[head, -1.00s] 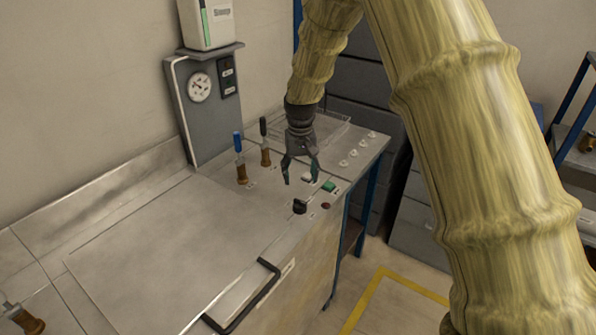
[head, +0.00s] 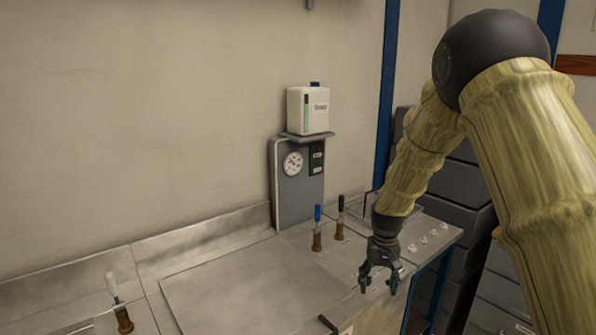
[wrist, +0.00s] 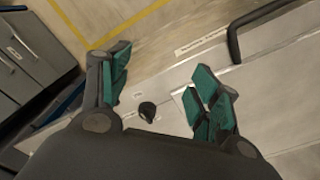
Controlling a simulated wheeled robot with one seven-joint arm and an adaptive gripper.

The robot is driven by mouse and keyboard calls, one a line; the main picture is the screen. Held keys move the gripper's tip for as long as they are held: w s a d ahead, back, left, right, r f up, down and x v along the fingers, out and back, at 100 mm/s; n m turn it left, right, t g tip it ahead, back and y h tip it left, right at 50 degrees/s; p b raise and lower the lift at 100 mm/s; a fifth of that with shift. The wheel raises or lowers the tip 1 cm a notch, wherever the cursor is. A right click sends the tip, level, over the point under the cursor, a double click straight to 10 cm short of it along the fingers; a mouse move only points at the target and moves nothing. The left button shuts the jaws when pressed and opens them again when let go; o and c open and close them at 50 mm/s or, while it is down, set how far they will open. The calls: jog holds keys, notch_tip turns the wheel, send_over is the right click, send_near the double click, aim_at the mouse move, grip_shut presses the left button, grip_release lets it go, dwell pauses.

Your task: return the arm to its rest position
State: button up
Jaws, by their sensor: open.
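My gripper (head: 378,287) hangs fingers down at the bench's right front part. Its two dark fingers with teal pads are spread, with nothing between them. In the wrist view my gripper (wrist: 163,90) also shows open. A black knob (wrist: 147,111) on the bench shows in the gap between the fingers, apart from them. In the head view the knob is hidden or out of frame. My arm bends at a dark elbow at the upper right and slopes down to the gripper.
The metal bench (head: 250,290) carries a blue-handled valve (head: 317,230), a black-handled valve (head: 340,220) and a white-handled one (head: 119,305). A gauge post (head: 293,185) bears a white box (head: 308,110). Grey drawers (head: 465,200) stand behind my arm. A black handle (wrist: 235,40) is on the bench front.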

jog(key=s+d+f, duration=0.1)
jog(key=s+f, duration=0.7)
jog(key=f, duration=0.4)
jog(key=s+d+f, duration=0.1)
jog(key=s+f, duration=0.7)
jog(key=f, duration=0.4)
jog(key=s+f, duration=0.3)
jog(key=s, duration=0.7)
jog(key=s+a+f, duration=0.1)
jog(key=s+f, duration=0.2)
jog(key=s, duration=0.7)
jog(key=s+f+n, duration=0.1)
jog(key=s+f, duration=0.2)
jog(key=s, duration=0.8)
jog(key=shift+a+f+b, duration=0.3)
jog(key=shift+a+b, duration=0.05)
